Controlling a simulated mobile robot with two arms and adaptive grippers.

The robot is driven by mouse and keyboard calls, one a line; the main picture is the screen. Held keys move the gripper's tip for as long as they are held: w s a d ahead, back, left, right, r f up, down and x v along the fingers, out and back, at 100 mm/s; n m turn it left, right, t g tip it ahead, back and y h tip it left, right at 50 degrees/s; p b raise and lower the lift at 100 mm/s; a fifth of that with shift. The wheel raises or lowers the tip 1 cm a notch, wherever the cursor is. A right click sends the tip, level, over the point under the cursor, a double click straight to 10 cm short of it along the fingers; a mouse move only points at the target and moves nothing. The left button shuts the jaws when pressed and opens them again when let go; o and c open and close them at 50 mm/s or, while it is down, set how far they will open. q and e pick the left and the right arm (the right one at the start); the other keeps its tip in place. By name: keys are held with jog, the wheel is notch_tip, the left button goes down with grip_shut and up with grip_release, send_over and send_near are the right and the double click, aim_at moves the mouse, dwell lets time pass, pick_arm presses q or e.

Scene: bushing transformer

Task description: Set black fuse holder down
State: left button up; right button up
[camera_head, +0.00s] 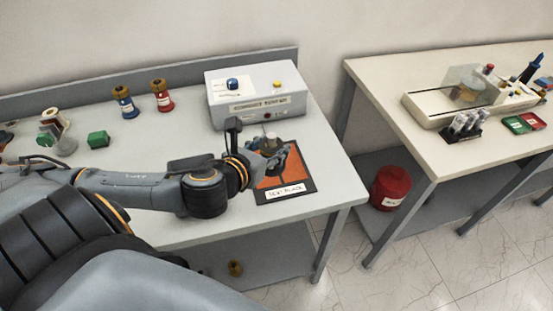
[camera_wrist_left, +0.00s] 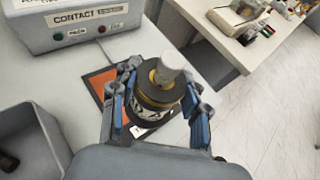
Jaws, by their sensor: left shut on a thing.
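My left gripper (camera_head: 272,153) is over the orange plate with a black border (camera_head: 288,183) on the near table. In the left wrist view my left gripper (camera_wrist_left: 155,105) is shut on the black fuse holder (camera_wrist_left: 157,92), a dark round body with a brass-coloured ring and a pale cap on top. Behind it the orange plate (camera_wrist_left: 101,83) shows partly. The holder looks roughly upright; whether its base touches the plate cannot be told. In the head view the gripper hides most of the holder. My right gripper is not in view.
A grey contact tester box (camera_head: 260,93) stands behind the plate. A blue holder (camera_head: 124,101), a red holder (camera_head: 161,95) and a green block (camera_head: 98,139) stand to the left. An open grey bin (camera_wrist_left: 28,140) shows in the wrist view. A second table (camera_head: 420,120) stands right, across a gap.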

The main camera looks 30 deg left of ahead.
pick_arm(q)
jog(key=shift+w+a+f+b, duration=0.3)
jog(key=shift+w+f+b, duration=0.1)
jog(key=shift+w+b, duration=0.2)
jog(key=shift+w+a+f+b, duration=0.3)
jog(key=shift+w+f+b, duration=0.1)
jog(key=shift+w+b, duration=0.15)
jog(key=shift+w+a+f+p, duration=0.3)
jog(key=shift+w+a+f, duration=0.2)
jog(key=shift+w+f, duration=0.8)
jog(key=shift+w+a+f+p, duration=0.25)
jog(key=shift+w+a+f, duration=0.4)
jog(key=shift+f, duration=1.1)
jog(key=shift+w+a+f+p, duration=0.35)
jog(key=shift+w+f, duration=0.8)
jog(key=shift+f, duration=0.4)
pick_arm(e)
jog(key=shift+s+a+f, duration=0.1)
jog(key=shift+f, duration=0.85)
pick_arm(q)
jog(key=o, duration=1.3)
jog(key=shift+f, duration=0.15)
jog(key=shift+o, duration=0.2)
jog(key=a+b+v, duration=0.1)
jog(key=v, duration=1.1)
jog(key=shift+d, duration=0.4)
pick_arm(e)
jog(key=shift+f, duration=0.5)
